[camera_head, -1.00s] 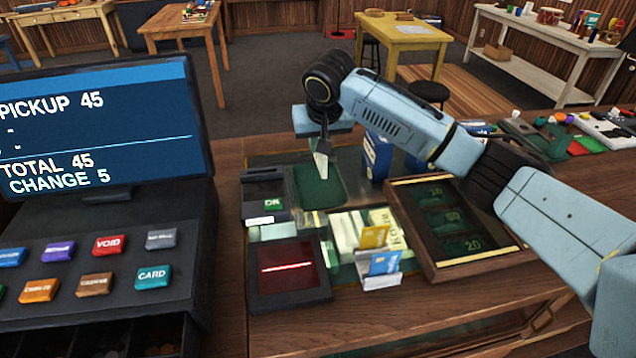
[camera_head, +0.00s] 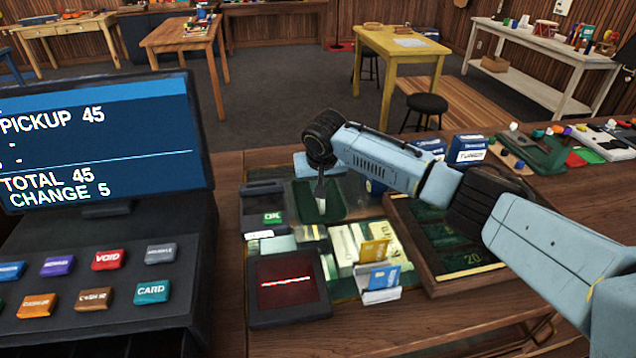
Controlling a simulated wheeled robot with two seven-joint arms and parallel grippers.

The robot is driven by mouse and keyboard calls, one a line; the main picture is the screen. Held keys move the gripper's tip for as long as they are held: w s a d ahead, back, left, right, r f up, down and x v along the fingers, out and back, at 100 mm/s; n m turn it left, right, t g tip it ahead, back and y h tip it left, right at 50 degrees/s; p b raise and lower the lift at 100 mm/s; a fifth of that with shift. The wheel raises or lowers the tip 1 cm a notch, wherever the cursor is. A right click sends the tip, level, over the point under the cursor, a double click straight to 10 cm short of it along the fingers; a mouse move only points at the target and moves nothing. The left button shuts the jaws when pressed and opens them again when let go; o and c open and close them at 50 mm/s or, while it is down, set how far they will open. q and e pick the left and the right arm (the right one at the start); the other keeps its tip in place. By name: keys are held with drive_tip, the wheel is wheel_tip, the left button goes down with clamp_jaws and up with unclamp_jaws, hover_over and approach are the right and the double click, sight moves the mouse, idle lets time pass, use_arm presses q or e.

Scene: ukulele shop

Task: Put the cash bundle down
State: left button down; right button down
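My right gripper (camera_head: 321,197) reaches in from the right and points down over the dark green tray (camera_head: 308,214) on the wooden counter. Its fingers show edge-on, so I cannot tell whether they are open or shut, or whether they hold anything. No cash bundle is clearly visible in the gripper. Pale green and cream bundle-like blocks (camera_head: 343,244) lie just in front of the tray, partly behind a card holder (camera_head: 381,296). I cannot tell whether one of them is the cash bundle. My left gripper is not in view.
A register (camera_head: 95,240) showing TOTAL 45, CHANGE 5 stands at the left. A card terminal (camera_head: 263,207) and a dark red-topped box (camera_head: 287,283) sit beside the tray. A wooden compartment tray (camera_head: 463,275) lies under my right forearm. Blue boxes (camera_head: 467,147) stand behind it.

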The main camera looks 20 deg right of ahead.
drive_tip(key=shift+f, duration=0.1)
drive_tip(key=c, duration=1.5)
unclamp_jaws()
drive_tip(key=v, duration=1.2)
drive_tip(key=shift+p, duration=0.45)
